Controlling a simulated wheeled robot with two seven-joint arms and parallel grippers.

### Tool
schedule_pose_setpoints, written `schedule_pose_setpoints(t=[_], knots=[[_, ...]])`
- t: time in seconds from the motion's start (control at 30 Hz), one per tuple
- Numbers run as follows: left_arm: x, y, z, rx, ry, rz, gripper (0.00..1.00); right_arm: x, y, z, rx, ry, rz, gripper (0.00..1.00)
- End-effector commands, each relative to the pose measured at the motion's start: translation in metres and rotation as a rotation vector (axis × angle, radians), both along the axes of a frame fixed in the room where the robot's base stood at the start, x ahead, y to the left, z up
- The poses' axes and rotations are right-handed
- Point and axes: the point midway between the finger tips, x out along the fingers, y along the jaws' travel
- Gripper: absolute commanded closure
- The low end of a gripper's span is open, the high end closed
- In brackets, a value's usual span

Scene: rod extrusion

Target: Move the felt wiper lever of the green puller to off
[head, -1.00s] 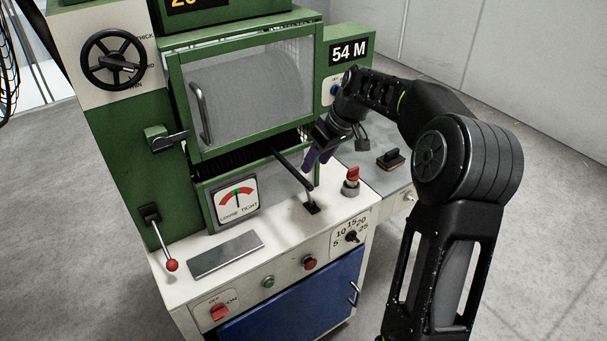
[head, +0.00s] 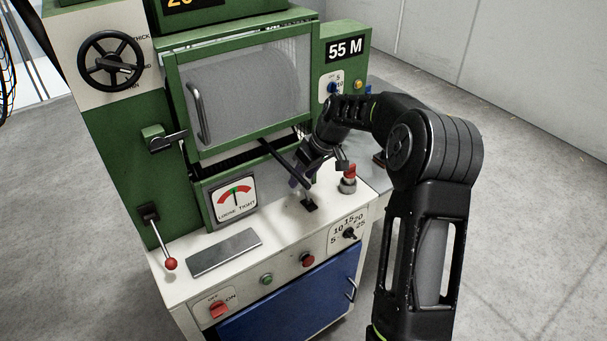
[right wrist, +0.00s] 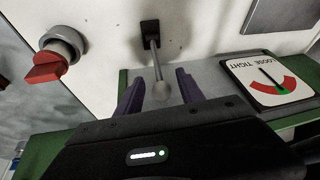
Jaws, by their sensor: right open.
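The green puller (head: 120,180) fills the left and middle of the head view. A dark lever (head: 282,161) leans up from a black slotted base on its white top; no label is readable on it. My right gripper (head: 298,180) is open beside this lever, its purple fingers partly hidden. In the right wrist view the lever's rod (right wrist: 155,62) and rounded end lie between the two open purple fingers (right wrist: 160,92), with gaps on both sides. A red-ball lever (head: 171,264) and a short black lever (head: 168,142) are on the left of the machine. My left gripper is out of view.
A red rotary knob (head: 349,173) stands right of the lever, close to my right gripper; it also shows in the wrist view (right wrist: 45,68). A loose/tight gauge (head: 234,198) is to the left. A wire-mesh guard (head: 245,90) stands behind. The front of the white top is fairly clear.

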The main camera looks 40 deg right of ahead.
Motion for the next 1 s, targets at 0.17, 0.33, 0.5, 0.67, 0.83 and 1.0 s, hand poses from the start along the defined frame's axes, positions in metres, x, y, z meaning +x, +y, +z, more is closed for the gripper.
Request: schedule_pose_setpoints(t=[0.17,0.33,0.5,0.67,0.83,1.0], knots=[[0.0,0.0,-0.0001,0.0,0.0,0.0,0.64,-0.0002,-0.0001,0.0001,0.0,0.0,0.0,0.62],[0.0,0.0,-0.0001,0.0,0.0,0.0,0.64,-0.0002,-0.0002,0.0002,0.0,0.0,0.0,0.76],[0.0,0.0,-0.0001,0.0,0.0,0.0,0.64,-0.0002,-0.0002,0.0003,0.0,0.0,0.0,0.9],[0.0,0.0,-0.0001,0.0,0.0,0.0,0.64,-0.0003,-0.0002,0.0004,0.0,0.0,0.0,1.0],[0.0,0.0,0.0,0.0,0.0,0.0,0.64,-0.0002,-0.0003,0.0004,0.0,0.0,0.0,1.0],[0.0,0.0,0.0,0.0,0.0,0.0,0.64,-0.0002,-0.0003,0.0004,0.0,0.0,0.0,1.0]])
